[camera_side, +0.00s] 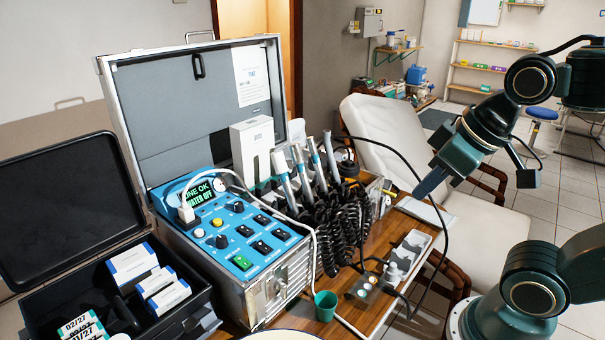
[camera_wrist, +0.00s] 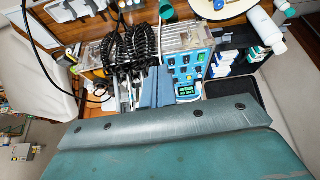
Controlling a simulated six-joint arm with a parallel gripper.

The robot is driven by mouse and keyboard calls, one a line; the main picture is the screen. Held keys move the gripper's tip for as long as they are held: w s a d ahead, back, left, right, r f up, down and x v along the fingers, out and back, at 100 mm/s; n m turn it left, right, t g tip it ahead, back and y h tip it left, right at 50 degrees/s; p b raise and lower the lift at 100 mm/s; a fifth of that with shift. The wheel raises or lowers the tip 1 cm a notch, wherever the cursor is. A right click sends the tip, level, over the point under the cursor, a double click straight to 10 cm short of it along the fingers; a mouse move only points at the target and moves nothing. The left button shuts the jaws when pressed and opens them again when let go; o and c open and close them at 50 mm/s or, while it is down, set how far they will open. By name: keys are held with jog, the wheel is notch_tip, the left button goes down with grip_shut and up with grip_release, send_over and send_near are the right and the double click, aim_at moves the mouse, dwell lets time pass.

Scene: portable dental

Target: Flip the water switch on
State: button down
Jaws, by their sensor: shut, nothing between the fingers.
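The blue control panel (camera_side: 225,222) sits in an open silver case. Its small screen (camera_side: 203,191) reads "LINE OK" and "WATER OFF". Several black rocker switches (camera_side: 263,219), a green one (camera_side: 243,262) and round knobs are on the panel; I cannot read which is the water switch. My gripper (camera_side: 418,193) is shut and empty, raised to the right of the case and well apart from the panel. In the wrist view, my shut fingers (camera_wrist: 157,72) point beside the panel (camera_wrist: 190,68), whose screen (camera_wrist: 188,91) glows green.
Dental handpieces (camera_side: 305,172) with black coiled hoses (camera_side: 345,225) stand between my gripper and the panel. A white cable (camera_side: 314,246) crosses the panel's edge. The raised case lid (camera_side: 180,115) stands behind. A green cup (camera_side: 325,306) and a black case (camera_side: 140,290) are near the front.

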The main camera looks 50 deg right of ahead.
jog(key=w, duration=0.1)
jog(key=n+g, duration=0.6)
jog(key=n, duration=1.1)
send_over(286, 234)
notch_tip(286, 234, down, 6)
jog(key=shift+w+f+n, duration=0.3)
jog(key=shift+w+f, duration=0.2)
jog(key=shift+w, duration=0.15)
jog(key=f, duration=0.9)
jog(key=s+f, duration=0.1)
jog(key=f, duration=0.4)
